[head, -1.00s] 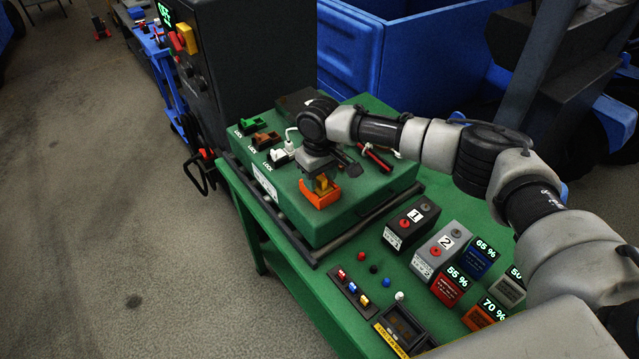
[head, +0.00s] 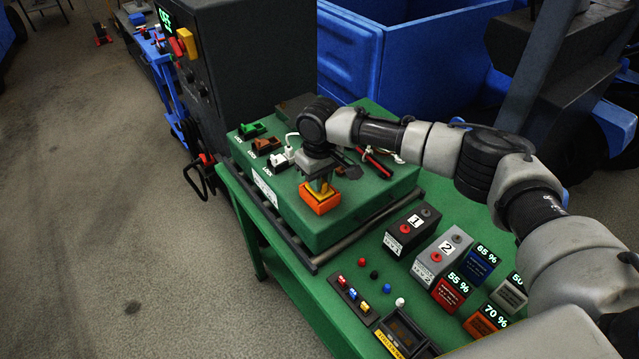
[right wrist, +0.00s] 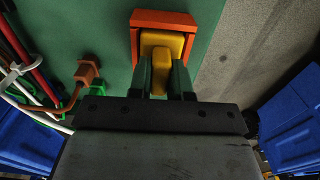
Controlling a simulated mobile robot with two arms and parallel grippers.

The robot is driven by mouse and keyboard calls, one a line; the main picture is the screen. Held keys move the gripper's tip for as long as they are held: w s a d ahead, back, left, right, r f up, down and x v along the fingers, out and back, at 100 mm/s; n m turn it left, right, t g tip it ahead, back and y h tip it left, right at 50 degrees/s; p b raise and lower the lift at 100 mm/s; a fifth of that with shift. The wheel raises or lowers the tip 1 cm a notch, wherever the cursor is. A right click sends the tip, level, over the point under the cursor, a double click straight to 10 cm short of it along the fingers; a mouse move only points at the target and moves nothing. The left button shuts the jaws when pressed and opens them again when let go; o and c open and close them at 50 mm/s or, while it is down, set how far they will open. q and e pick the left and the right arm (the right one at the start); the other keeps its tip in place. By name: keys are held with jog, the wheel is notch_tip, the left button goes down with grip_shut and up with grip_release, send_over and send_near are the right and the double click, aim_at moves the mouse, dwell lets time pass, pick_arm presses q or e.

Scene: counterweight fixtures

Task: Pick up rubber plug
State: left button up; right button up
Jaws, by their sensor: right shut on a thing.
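Several small round plugs stand in a row on the green table: red (head: 361,262), black (head: 374,275), blue (head: 387,288) and white (head: 400,302). I cannot tell which is rubber. My right gripper (head: 320,184) is away from them, over the green box. It is shut on a yellow block (right wrist: 158,45), with a finger on each side. The block sits inside an orange frame (right wrist: 184,20) at the box's near corner; the frame also shows in the head view (head: 320,205). My left gripper is not in view.
The green box (head: 345,215) carries green, brown and white lock switches (head: 281,158) and a red-handled tool (head: 377,162). Boxes 1 (head: 408,228) and 2 (head: 443,252) and several percent-labelled blocks (head: 484,320) stand right of the plugs. A dark cabinet (head: 260,60) stands behind.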

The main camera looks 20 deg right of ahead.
notch_tip(320, 180, up, 2)
jog(key=shift+r+b, duration=0.25)
jog(key=shift+b, duration=0.2)
jog(key=s+d+r+b, duration=0.1)
jog(key=d+r+b, duration=0.1)
jog(key=d+r, duration=0.5)
jog(key=d, duration=0.4)
jog(key=shift+s+d+r+b, duration=0.3)
jog(key=shift+b, duration=0.1)
